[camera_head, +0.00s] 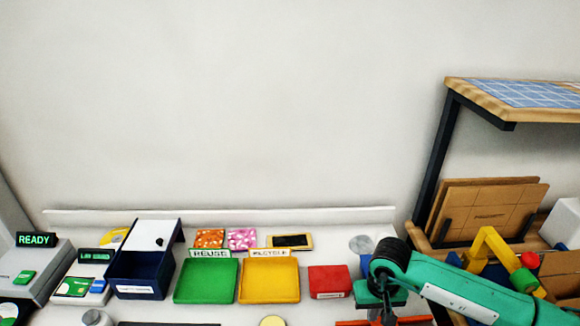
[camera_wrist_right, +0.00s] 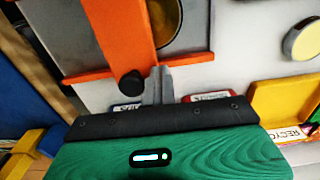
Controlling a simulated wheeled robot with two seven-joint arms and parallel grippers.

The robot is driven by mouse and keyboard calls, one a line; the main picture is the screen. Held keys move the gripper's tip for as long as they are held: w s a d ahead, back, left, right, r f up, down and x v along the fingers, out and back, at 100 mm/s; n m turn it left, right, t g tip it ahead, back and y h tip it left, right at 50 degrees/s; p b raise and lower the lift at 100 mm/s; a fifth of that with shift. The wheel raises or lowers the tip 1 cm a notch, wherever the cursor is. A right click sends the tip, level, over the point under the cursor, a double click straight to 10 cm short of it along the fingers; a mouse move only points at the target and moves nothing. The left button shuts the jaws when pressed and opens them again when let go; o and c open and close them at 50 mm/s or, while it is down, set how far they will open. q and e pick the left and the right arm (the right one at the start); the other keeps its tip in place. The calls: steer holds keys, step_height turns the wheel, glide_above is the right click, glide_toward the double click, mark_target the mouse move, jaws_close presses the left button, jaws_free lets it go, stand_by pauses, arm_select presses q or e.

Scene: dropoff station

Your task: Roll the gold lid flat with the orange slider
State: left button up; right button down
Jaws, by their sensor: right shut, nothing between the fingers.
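The orange slider (camera_wrist_right: 115,35) is a broad orange bar with a black knob (camera_wrist_right: 132,83) near its end, seen in the right wrist view. A gold-brown disc, seemingly the gold lid (camera_wrist_right: 180,25), lies beside it and is partly hidden by the bar. Whether the lid is flat cannot be told. My right gripper (camera_wrist_right: 157,85) is shut and empty, its grey fingers close beside the knob; contact is unclear. In the head view the right gripper (camera_head: 384,316) is low, above an orange edge (camera_head: 412,321) at the bottom. My left gripper is out of view.
A pale round disc (camera_wrist_right: 303,40) lies apart at the right of the wrist view. A red box (camera_head: 329,281), a yellow tray (camera_head: 270,282) and a green tray (camera_head: 206,283) stand left of my right arm. Yellow and blue blocks and a wooden rack crowd the right.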

steer(key=shift+d+f+b, duration=0.15)
steer(key=shift+d+b, duration=0.7)
steer(key=shift+d, duration=1.05)
steer(key=shift+d+f+b, duration=0.2)
steer(key=shift+d+b, duration=0.6)
steer(key=shift+d, duration=1.05)
steer(key=shift+d+f+b, duration=0.15)
steer(key=shift+d+b, duration=0.7)
steer(key=shift+d, duration=1.05)
steer(key=shift+s+a+r, duration=0.1)
steer(key=shift+a, duration=0.6)
steer(key=shift+r, duration=0.5)
step_height(320, 180, up, 6)
steer(key=p, duration=0.1)
steer(key=shift+w+r+p, duration=0.25)
steer(key=shift+p, duration=0.1)
